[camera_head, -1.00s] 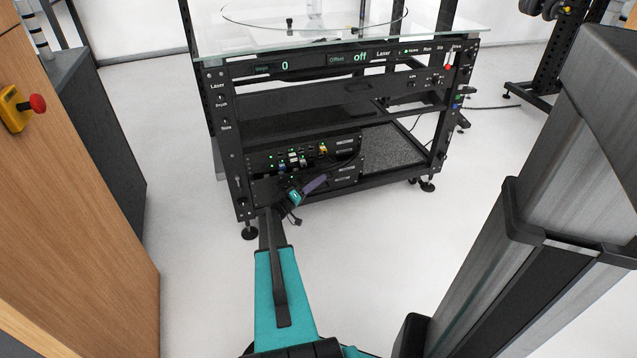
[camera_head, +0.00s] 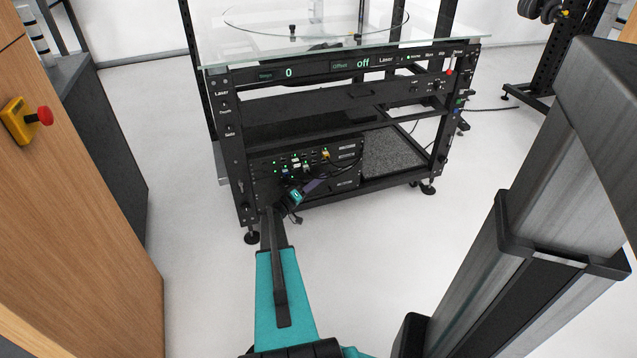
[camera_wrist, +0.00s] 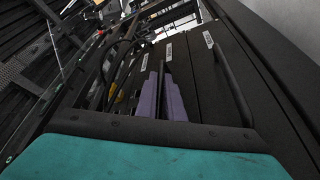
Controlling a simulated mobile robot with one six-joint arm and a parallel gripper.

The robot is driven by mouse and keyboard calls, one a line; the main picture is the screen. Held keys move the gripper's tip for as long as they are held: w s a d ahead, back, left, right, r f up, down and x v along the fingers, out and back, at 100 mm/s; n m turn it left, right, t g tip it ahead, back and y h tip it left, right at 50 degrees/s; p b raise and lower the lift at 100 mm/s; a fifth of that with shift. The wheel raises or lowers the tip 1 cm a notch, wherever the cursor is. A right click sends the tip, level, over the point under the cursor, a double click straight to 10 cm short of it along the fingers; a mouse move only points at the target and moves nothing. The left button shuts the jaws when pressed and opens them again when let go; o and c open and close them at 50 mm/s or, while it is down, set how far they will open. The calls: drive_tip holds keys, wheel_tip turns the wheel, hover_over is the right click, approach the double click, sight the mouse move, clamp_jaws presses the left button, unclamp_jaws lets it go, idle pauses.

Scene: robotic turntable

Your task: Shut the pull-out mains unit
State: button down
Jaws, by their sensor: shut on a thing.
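The black rack units (camera_head: 345,170) sit low at the left of the turntable frame, and the mains unit appears to be the lowest one (camera_head: 345,184). My gripper (camera_head: 316,185), with purple fingers, is at the front of these units. In the wrist view the fingers (camera_wrist: 163,80) are shut on a thin dark bar, which looks like a handle. Black front panels (camera_wrist: 195,75) with white labels lie beside them. A second dark handle (camera_wrist: 230,75) stands free to the right. How far the mains unit stands out is hard to tell.
Dark cables (camera_wrist: 118,50) hang beside the fingers, and a plug end (camera_head: 296,218) dangles under the gripper. The glass-topped turntable (camera_head: 320,40) is above. A wooden cabinet (camera_head: 80,200) stands on the left. The white floor (camera_head: 400,260) in front is clear.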

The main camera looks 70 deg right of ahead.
drive_tip(key=shift+w+d+r, duration=0.1)
drive_tip(key=shift+d, duration=0.25)
drive_tip(key=shift+w, duration=0.1)
drive_tip(key=c, duration=2.2)
unclamp_jaws()
drive_tip(key=shift+w+a, duration=0.1)
drive_tip(key=shift+w, duration=0.05)
drive_tip(key=p+v, duration=0.3)
drive_tip(key=v, duration=1)
drive_tip(key=shift+a, duration=0.3)
